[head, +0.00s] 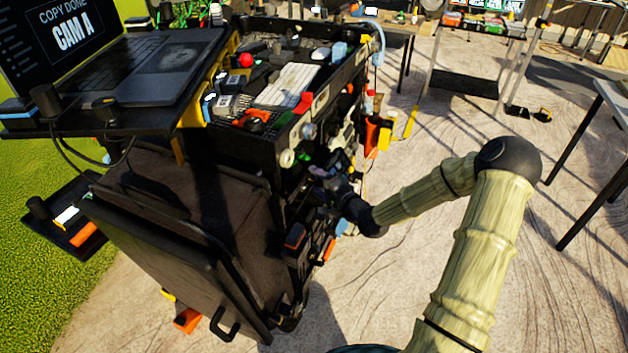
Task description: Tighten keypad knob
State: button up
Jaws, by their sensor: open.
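The black video cart (262,130) stands left of centre, with my arm reaching to its right side. My gripper (325,178) is at that side among dark parts, small and partly lost in shadow. Its jaws are open, and I see nothing held between them. I cannot make out a keypad or tell which knob belongs to it. A pale round knob (287,158) shows on the cart's near corner, left of my gripper. A grey round piece (309,131) sits above it. Whether my gripper touches anything on the cart is not clear.
A laptop (140,62) reading "CAM A" rests on the cart's left shelf. The cart top holds a keyboard (289,84), a red ball (246,60) and clutter. Table legs (580,170) stand at right; the paved floor between is open.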

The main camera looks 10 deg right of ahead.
jog(key=shift+x, duration=1.15)
jog(key=shift+s, duration=0.1)
jog(key=shift+c, duration=0.5)
jog(key=c, duration=0.9)
jog(key=shift+d+f+m+t+y+b, duration=0.1)
jog(key=shift+f+m+t+y+b, duration=0.3)
jog(key=shift+t+b, duration=0.5)
jog(key=shift+b, duration=0.9)
jog(key=shift+r+t, duration=0.1)
jog(key=shift+t, duration=0.3)
